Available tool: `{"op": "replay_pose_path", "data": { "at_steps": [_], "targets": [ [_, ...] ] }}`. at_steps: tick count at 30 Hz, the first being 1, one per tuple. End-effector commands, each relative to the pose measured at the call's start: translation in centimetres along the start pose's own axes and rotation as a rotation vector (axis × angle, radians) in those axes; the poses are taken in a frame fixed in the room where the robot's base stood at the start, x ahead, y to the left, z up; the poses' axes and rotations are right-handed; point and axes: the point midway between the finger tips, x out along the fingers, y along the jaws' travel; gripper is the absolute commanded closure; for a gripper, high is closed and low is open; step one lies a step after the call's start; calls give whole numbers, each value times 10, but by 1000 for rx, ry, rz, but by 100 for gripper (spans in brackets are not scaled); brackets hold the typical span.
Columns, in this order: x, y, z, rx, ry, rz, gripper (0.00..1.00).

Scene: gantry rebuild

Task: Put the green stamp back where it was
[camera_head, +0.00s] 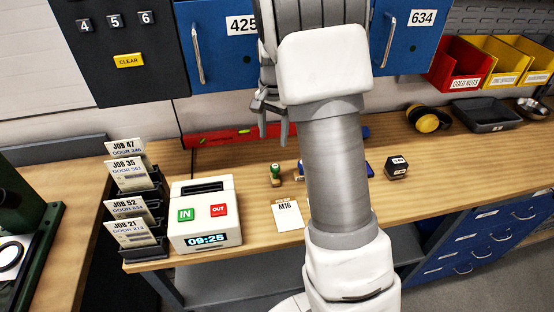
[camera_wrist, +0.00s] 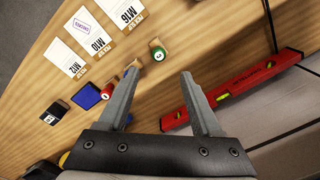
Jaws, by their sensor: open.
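The green stamp (camera_head: 275,170), with a green top and wooden base, stands on the workbench behind the M16 card (camera_head: 287,215). In the wrist view the green stamp (camera_wrist: 159,53) is beyond the fingertips, nearly in line with the gap between them, and apart from them. My gripper (camera_head: 273,120) is open and empty above the bench; its two fingers also show in the wrist view (camera_wrist: 160,75). A red-topped stamp (camera_wrist: 107,91) and a blue thing (camera_wrist: 128,72), partly hidden by a finger, stand in a row with the green one.
A blue pad (camera_wrist: 86,97) and a black block (camera_head: 397,167) are beside the stamps. A red level (camera_wrist: 243,82) lies along the back. The M10 card (camera_wrist: 89,32) and M12 card (camera_wrist: 63,58) lie near the front. A time clock (camera_head: 205,215) and card rack (camera_head: 150,215) stand at left.

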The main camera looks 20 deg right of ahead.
Motion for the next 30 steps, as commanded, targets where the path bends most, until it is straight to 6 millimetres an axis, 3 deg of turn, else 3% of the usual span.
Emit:
{"op": "replay_pose_path", "data": {
  "at_steps": [6, 15, 24, 30],
  "targets": [
    [-64, 14, 43, -161, 44, -84, 34],
    [-127, 50, 111, -411, 136, -171, 34],
    [-158, 97, 177, -666, 269, -217, 34],
    [-161, 128, 211, -815, 364, -219, 34]
  ]
}}
